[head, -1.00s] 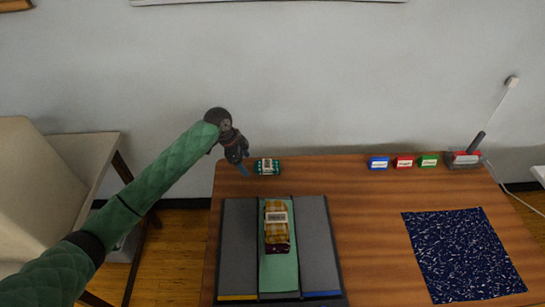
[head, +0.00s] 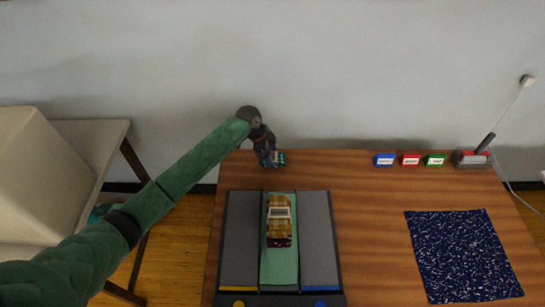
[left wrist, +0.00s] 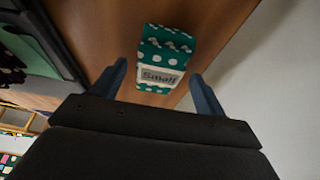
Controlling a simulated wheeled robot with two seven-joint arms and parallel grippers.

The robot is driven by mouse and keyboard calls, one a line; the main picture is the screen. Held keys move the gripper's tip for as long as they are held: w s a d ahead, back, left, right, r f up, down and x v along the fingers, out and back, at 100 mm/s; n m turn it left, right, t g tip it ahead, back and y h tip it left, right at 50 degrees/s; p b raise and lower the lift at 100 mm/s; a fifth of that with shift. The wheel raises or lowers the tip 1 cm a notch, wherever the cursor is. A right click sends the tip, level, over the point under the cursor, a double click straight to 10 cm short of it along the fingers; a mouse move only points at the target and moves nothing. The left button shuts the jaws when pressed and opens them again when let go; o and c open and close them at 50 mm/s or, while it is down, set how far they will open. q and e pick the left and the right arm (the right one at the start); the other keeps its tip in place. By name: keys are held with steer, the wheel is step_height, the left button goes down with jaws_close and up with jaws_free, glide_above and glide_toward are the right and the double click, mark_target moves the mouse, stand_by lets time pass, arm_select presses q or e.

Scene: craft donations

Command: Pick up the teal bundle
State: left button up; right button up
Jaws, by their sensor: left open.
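The teal bundle (left wrist: 167,58) has white dots and a grey label reading "Small". It lies on the wooden table near the back edge. In the left wrist view it sits between and just beyond the two open fingers of my left gripper (left wrist: 160,85). In the head view my left gripper (head: 269,161) is over the bundle and hides most of it, leaving a teal bit (head: 281,159) at its right. I cannot tell whether the fingers touch it. My right gripper is in neither view.
A grey board (head: 238,245) with a green middle strip holds a yellow checked bundle (head: 279,222). Blue (head: 384,160), red (head: 409,159) and green (head: 434,160) labelled blocks stand at the back right, beside a grey device (head: 472,157). A dark blue speckled mat (head: 464,255) lies at the right.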

arm_select(q)
steer(key=shift+d+f, duration=0.25)
steer(key=shift+f, duration=0.4)
steer(key=shift+f, duration=0.2)
steer(key=c, duration=1)
